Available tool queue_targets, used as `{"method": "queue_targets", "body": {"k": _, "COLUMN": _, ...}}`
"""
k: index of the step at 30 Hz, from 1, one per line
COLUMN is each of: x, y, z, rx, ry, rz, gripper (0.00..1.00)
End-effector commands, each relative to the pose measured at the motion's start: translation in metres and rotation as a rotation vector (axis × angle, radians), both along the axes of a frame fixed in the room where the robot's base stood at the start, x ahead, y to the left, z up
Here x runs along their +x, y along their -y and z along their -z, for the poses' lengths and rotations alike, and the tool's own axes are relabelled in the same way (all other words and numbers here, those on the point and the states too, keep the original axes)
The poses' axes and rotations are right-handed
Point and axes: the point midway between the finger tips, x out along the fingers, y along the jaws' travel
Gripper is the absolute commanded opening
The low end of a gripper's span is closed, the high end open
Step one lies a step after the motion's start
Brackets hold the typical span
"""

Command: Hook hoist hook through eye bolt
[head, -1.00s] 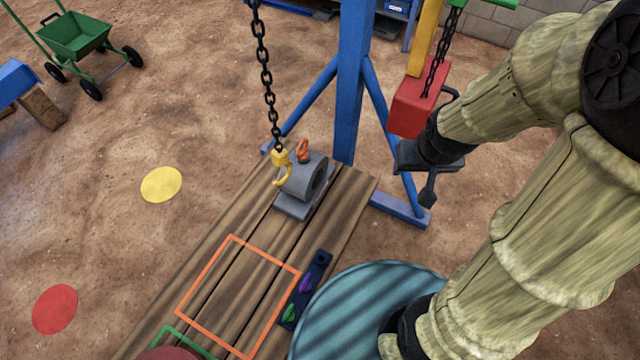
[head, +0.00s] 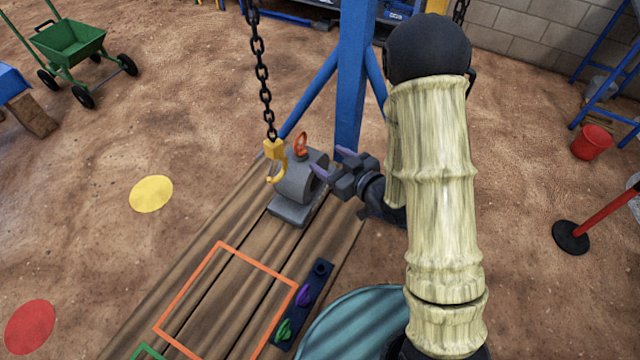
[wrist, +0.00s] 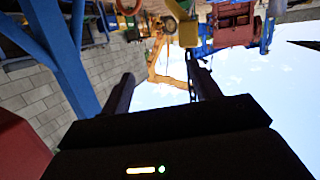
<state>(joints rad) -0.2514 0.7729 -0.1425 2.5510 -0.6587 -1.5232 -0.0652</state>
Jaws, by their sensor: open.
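The yellow hoist hook (head: 274,150) hangs on a black chain (head: 261,75), just left of the orange eye bolt (head: 301,145). They look apart; the depth between them is unclear. The eye bolt stands upright on a grey cylindrical part (head: 297,183) on the plank bench. My gripper (head: 332,163) is open and empty, to the right of the grey part, with its fingers toward it. The wrist view is upside down. There the hook's yellow block (wrist: 188,33) and chain show beyond and between my fingers (wrist: 163,85), and the orange eye bolt (wrist: 128,6) is at the top edge.
A blue post (head: 355,80) with braces rises behind the bench. The bench (head: 190,260) carries an orange outlined square and a dark strip (head: 304,300) with coloured knobs. A teal round top (head: 350,320) is at the front. Open dirt lies left.

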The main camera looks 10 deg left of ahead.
Motion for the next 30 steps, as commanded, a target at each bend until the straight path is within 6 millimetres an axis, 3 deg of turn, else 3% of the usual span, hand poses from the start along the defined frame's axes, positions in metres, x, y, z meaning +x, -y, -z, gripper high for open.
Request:
{"method": "queue_targets", "body": {"k": 1, "x": -0.006, "y": -0.007, "z": 0.017, "rx": 0.045, "ry": 0.016, "rz": -0.032, "gripper": 0.62}}
{"method": "queue_targets", "body": {"k": 3, "x": -0.014, "y": -0.015, "z": 0.022, "rx": 0.113, "ry": 0.045, "rz": -0.069, "gripper": 0.62}}
{"method": "queue_targets", "body": {"k": 10, "x": -0.028, "y": -0.024, "z": 0.022, "rx": 0.242, "ry": 0.092, "rz": -0.123, "gripper": 0.62}}
{"method": "queue_targets", "body": {"k": 22, "x": -0.027, "y": -0.026, "z": 0.019, "rx": 0.246, "ry": 0.095, "rz": -0.125, "gripper": 0.62}}
{"method": "queue_targets", "body": {"k": 30, "x": -0.011, "y": -0.05, "z": 0.017, "rx": 0.247, "ry": 0.096, "rz": -0.126, "gripper": 0.62}}
